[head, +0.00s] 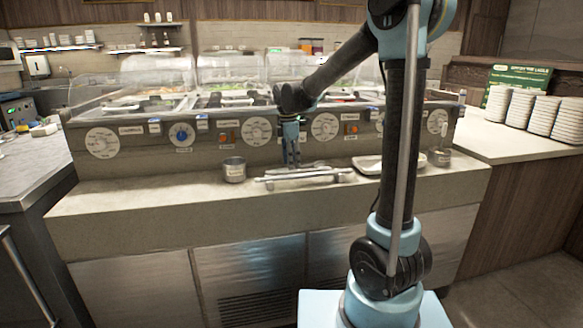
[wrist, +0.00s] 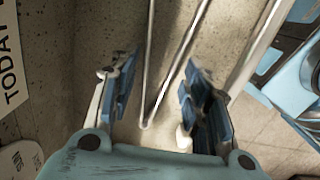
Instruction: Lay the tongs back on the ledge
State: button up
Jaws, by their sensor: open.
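The metal tongs (wrist: 148,108) form a narrow V on the speckled ledge (wrist: 100,25) in the wrist view. Their closed end lies between the fingers of my gripper (wrist: 160,72), which is open with a gap on either side of them. In the head view my gripper (head: 291,163) points down at the ledge (head: 110,197), right over the tongs (head: 300,169). The tongs look small there and partly hidden by the fingers. Whether the tongs touch the ledge along their whole length I cannot tell.
A metal rail (head: 305,178) runs along the ledge front by the tongs. A metal cup (head: 234,170) stands to the left, a white tray (head: 368,164) to the right. Behind is the counter with dials and clear covers (head: 232,68). Plate stacks (head: 535,115) stand at right.

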notch_tip(320, 180, up, 10)
jog(key=f, duration=0.1)
jog(key=s+d+f+m, duration=0.1)
jog(key=s+d+m, duration=0.5)
jog(key=s+d, duration=0.3)
jog(key=s+d+f+m+t, duration=0.1)
jog(key=s+d+f+m, duration=0.6)
jog(key=s+f, duration=0.2)
jog(key=s+d+f+m+t, duration=0.1)
jog(key=s+d+f+m, duration=0.7)
jog(key=s, duration=0.4)
jog(key=shift+s+f+m+y, duration=0.15)
jog(key=shift+f+m+y, duration=0.15)
jog(key=shift+f+y, duration=0.15)
jog(key=shift+w+f, duration=0.2)
jog(key=shift+w, duration=0.25)
